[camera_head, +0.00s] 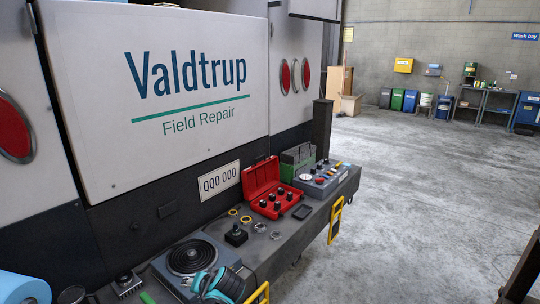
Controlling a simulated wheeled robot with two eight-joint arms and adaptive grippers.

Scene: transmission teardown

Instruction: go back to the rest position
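Neither of my grippers shows in the head view. The workbench-like rear deck of a truck (285,236) runs along the truck's back, with parts and tools on it. An open red case (262,178) with several dark knobbed pieces stands in the middle of the deck. A grey box with knobs (322,180) stands to its right, and a green box (297,160) behind. A grey unit with a round black coiled plate (190,258) sits at the near end. A small black part (236,235) and several rings (246,219) lie between.
A blue roll (22,288) is at the bottom left. Yellow handles (336,219) stick out from the deck's front. The concrete floor (430,190) to the right is open; bins and shelves line the far wall.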

